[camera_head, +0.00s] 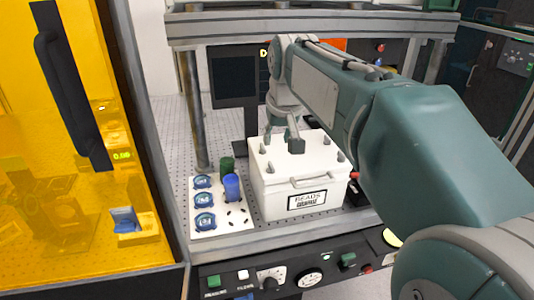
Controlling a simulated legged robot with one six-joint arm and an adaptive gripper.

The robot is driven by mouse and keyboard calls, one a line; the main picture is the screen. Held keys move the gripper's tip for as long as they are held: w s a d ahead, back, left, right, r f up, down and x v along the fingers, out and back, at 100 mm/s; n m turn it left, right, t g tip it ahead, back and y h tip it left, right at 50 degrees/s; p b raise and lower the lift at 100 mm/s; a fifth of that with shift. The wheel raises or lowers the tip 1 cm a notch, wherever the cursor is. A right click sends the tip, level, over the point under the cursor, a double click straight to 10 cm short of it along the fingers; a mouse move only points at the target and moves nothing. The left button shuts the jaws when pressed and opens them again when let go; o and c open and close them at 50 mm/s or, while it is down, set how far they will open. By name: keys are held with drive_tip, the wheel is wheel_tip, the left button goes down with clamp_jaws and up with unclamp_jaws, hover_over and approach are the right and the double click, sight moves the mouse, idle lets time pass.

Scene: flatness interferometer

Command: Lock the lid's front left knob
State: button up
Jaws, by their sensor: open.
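The white box (275,203) with a "BEADS" label stands on the perforated bench, its white lid (283,170) on top. Several small grey knobs stick up along the lid's edges. The front left knob (270,168) stands upright near the lid's front left corner; its locked or unlocked state is too small to tell.
Left of the box, a white tray (234,222) holds several blue round items, a green cup (227,165) and a blue cup (232,187). A metal frame post (194,110) rises at the left. A control panel (290,280) runs along the front. My arm covers the right side.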

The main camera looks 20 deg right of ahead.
sight(271, 165)
drive_tip(key=x, duration=0.9)
drive_tip(key=shift+w+a+f, duration=0.1)
drive_tip(key=shift+a+f, duration=0.15)
drive_tip(key=shift+f, duration=0.15)
drive_tip(key=shift+w+d+f, duration=0.15)
drive_tip(key=shift+w+f, duration=0.05)
drive_tip(key=shift+f, duration=0.25)
drive_tip(key=shift+d, duration=0.1)
drive_tip(key=shift+c, duration=0.3)
clamp_jaws()
